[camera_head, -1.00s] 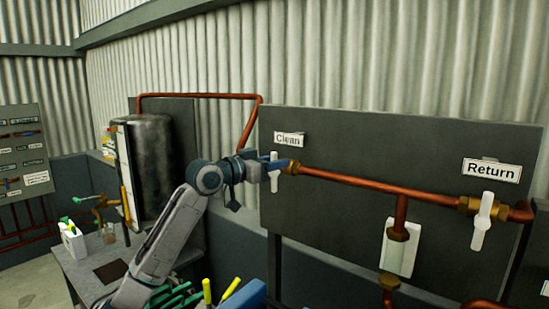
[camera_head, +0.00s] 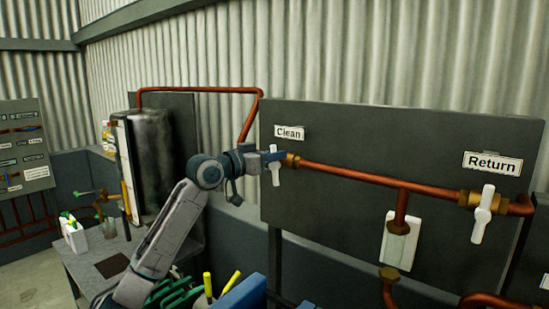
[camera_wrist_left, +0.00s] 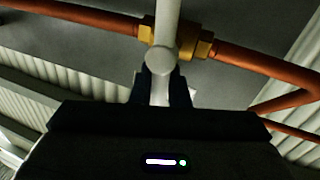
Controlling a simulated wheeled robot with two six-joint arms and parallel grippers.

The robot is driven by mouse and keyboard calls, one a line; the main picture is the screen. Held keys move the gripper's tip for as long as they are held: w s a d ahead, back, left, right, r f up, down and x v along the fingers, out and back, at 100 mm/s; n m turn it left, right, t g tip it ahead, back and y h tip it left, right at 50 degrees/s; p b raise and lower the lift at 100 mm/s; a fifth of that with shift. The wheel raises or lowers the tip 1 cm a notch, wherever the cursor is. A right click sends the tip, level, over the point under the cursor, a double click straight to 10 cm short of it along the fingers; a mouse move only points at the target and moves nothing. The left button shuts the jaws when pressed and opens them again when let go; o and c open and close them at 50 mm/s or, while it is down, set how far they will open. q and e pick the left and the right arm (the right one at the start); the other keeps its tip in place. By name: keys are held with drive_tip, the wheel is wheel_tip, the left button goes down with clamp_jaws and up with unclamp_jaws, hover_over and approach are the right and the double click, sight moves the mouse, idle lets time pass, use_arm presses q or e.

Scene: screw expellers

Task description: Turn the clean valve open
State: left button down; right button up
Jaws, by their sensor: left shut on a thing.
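The clean valve has a white lever handle (camera_head: 276,176) that hangs roughly vertical in the head view, under the "Clean" label (camera_head: 289,132). Its brass body (camera_head: 292,160) sits at the left end of the copper pipe. My left gripper (camera_head: 272,157) is at the handle, shut on it. In the left wrist view, the handle (camera_wrist_left: 163,60) runs down between the two dark fingers (camera_wrist_left: 162,90), with the brass fitting (camera_wrist_left: 203,46) behind. The finger contact is partly hidden by the handle's round hub. My right gripper is not in view.
The "Return" valve (camera_head: 482,215) with a white handle is at the right of the dark panel (camera_head: 330,210). A copper pipe (camera_head: 350,177) crosses the panel. A workbench (camera_head: 85,265) with tools and a dark cylindrical tank (camera_head: 150,160) stand at the left.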

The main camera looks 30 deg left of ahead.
use_arm(q)
drive_tip(key=shift+w+a+f+n+t+y+b, duration=0.1)
drive_tip(key=shift+a+f+n+t+y+b, duration=0.75)
drive_tip(key=shift+n, duration=2.45)
drive_tip(key=shift+s+f+n+t+y+b, duration=0.1)
drive_tip(key=shift+n+t+y+b, duration=0.4)
drive_tip(key=shift+n+b, duration=1.85)
drive_tip(key=shift+w+a+f+n+t+y+b, duration=0.1)
drive_tip(key=shift+a+f+n+t+y, duration=0.45)
drive_tip(key=shift+n, duration=3.7)
drive_tip(key=shift+d+y, duration=0.15)
drive_tip(key=shift+y, duration=0.25)
drive_tip(key=c, duration=1.5)
unclamp_jaws()
drive_tip(key=shift+o, duration=0.2)
